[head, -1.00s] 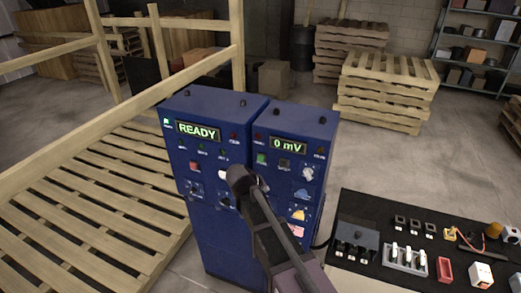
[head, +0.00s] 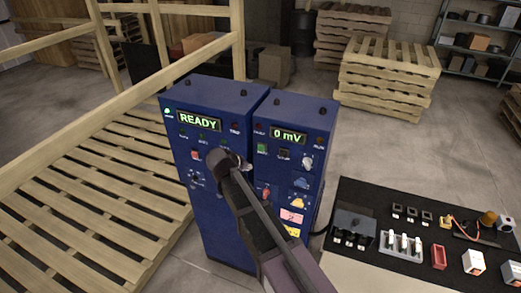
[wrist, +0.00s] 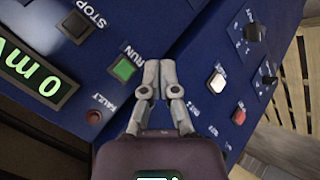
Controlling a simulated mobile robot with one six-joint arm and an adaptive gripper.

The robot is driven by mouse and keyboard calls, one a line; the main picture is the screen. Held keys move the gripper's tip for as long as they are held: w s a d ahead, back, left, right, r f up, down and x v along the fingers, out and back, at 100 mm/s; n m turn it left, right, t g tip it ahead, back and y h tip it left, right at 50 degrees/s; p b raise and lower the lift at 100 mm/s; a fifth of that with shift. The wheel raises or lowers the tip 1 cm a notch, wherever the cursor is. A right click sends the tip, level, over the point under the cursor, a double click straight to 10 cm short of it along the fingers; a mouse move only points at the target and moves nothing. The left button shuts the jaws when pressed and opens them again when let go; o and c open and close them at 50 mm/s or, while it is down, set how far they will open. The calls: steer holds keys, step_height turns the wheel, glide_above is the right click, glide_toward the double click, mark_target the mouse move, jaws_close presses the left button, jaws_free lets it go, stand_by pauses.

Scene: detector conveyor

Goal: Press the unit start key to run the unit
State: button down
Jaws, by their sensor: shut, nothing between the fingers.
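The blue cabinet's left unit (head: 212,215) shows READY. It carries a red key (head: 197,155), and a white key (wrist: 217,83) shows in the wrist view, its label too small to read. The right unit (head: 310,125) reads 0 mV and has a green RUN key (head: 262,149) and a dark STOP key (wrist: 76,27). My gripper (head: 227,158) is shut and empty in front of the left unit, hiding the white key in the head view. In the wrist view its fingertips (wrist: 158,66) lie between the green and white keys. Contact cannot be told.
A wooden conveyor frame or pallet rack (head: 90,190) stands left of the cabinet. A black mat (head: 345,265) at right holds a grey box, white switches and small parts. Pallets (head: 385,85) and a shelf (head: 475,45) stand behind. Knobs (wrist: 256,32) sit near the keys.

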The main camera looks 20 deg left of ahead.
steer(key=shift+w+d, duration=0.15)
steer(key=shift+w, duration=1.9)
steer(key=shift+w+d, duration=0.1)
steer(key=shift+w, duration=1.9)
steer(key=shift+w+d, duration=0.1)
steer(key=shift+w, duration=0.85)
steer(key=shift+s, duration=0.95)
steer(key=shift+s, duration=0.1)
steer(key=shift+s+a, duration=0.15)
steer(key=shift+s, duration=1.05)
steer(key=shift+s+a, duration=0.1)
steer(key=shift+s, duration=1.1)
